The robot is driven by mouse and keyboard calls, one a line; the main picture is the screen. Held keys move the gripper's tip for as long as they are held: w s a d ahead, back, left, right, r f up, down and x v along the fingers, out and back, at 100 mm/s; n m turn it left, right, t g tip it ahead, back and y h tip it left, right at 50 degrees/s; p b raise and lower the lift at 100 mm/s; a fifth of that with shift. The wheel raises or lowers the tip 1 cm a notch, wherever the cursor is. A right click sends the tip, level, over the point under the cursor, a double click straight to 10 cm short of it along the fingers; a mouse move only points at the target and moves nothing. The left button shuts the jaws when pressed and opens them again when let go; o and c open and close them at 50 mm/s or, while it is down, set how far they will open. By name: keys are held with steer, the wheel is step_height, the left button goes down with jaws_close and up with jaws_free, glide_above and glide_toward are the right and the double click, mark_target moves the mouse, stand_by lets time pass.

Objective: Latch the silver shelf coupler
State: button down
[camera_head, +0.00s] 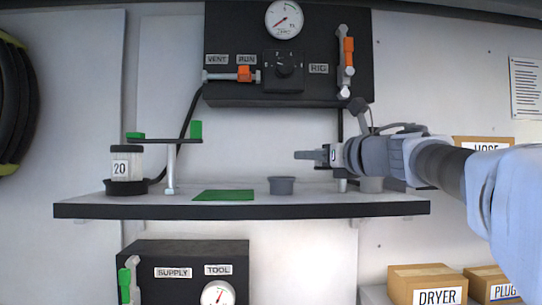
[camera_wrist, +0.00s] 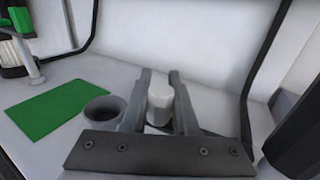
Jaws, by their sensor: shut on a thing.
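My gripper (camera_head: 312,155) reaches in from the right, above the grey shelf (camera_head: 238,205) and below the upper black panel. In the wrist view its two fingers (camera_wrist: 159,100) stand on either side of a pale silver-white piece (camera_wrist: 159,98) and are shut on it. Only its rounded top and front show. I take this piece to be the silver shelf coupler, though the head view does not show it clearly between the fingers. I cannot tell whether it is latched or touches the shelf.
A grey cup (camera_head: 282,185) stands on the shelf left of my gripper, near a green mat (camera_head: 224,195). A jar marked 20 (camera_head: 126,165) and a green-ended stand (camera_head: 170,165) are further left. The upper panel (camera_head: 225,35) has orange handles. Boxes (camera_head: 428,283) sit lower right.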

steer(key=shift+w+d+m+t+h, duration=0.1)
steer(key=shift+w+m+t+h, duration=0.2)
steer(key=shift+m+h, duration=0.3)
steer(key=c, duration=0.7)
jaws_free()
steer(key=shift+s, duration=0.2)
